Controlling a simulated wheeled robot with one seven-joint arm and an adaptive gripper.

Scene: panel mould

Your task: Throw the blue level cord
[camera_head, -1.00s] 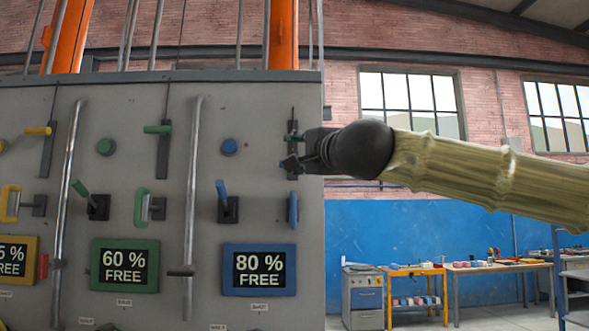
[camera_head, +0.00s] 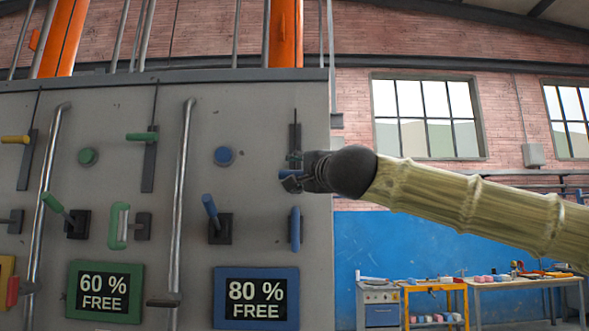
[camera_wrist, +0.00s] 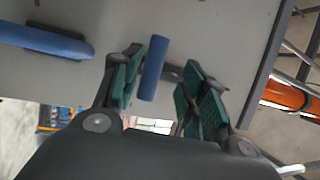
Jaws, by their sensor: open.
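The blue level cord's handle, a short blue cylinder (camera_wrist: 152,68), stands out from the grey panel between my open fingers in the wrist view. It is nearer the left finger, and I see a gap to the right one. In the head view a bit of this blue handle (camera_head: 287,174) shows at the lower end of a dark vertical slot (camera_head: 295,140). My gripper (camera_head: 293,171) is there at the panel's right edge, partly hiding it. My gripper (camera_wrist: 166,80) has green pads, apart and holding nothing.
A blue vertical handle (camera_head: 295,229) is just below my gripper; it also shows in the wrist view (camera_wrist: 45,40). Left of it are a blue lever (camera_head: 211,212), a blue button (camera_head: 224,156) and a blue-framed "80 % FREE" display (camera_head: 256,298). Metal pipes run down the panel (camera_head: 255,110).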

